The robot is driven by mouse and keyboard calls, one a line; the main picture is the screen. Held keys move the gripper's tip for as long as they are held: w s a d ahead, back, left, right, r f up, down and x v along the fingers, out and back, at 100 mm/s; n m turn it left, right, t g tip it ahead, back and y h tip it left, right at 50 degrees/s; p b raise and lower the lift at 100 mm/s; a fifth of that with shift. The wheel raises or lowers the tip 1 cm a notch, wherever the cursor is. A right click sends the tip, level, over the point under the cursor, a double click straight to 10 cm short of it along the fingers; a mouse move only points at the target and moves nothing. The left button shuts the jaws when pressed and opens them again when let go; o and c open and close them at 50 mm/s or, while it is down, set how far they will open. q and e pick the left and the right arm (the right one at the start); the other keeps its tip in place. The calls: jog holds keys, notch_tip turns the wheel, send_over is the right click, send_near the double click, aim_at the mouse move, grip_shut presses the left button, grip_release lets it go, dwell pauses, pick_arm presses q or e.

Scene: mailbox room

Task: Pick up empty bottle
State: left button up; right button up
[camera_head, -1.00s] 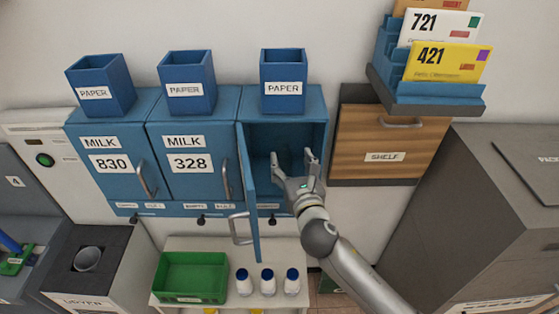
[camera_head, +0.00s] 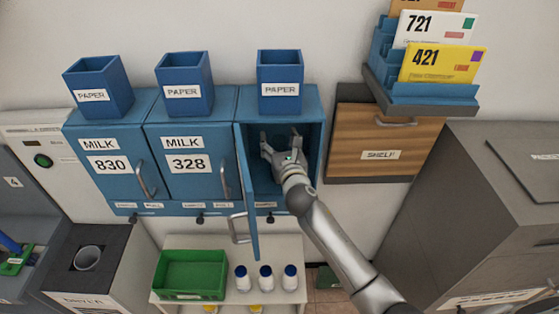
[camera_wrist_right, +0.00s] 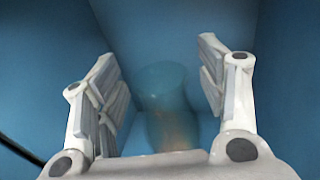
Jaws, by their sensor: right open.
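A translucent empty bottle (camera_wrist_right: 165,95) stands inside the blue box in the right wrist view, between the fingers of my right gripper (camera_wrist_right: 165,85). Its lower part is partly hidden by the gripper's palm. In the head view my right gripper (camera_head: 281,142) is inside the open blue mailbox (camera_head: 312,110) at the right of the row, with its fingers spread and pointing inward. The bottle is hard to make out there. The mailbox door (camera_head: 247,195) stands open, left of the gripper. My left gripper is not in view.
Two shut mailboxes marked 830 (camera_head: 110,185) and 328 (camera_head: 190,185) are to the left. Below, a white table (camera_head: 228,304) holds a green crate (camera_head: 190,293) and several blue-capped bottles (camera_head: 265,281). A wooden shelf front (camera_head: 360,140) is to the right.

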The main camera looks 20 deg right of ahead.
grip_shut()
dwell(0.5)
jog(key=shift+r, duration=0.15)
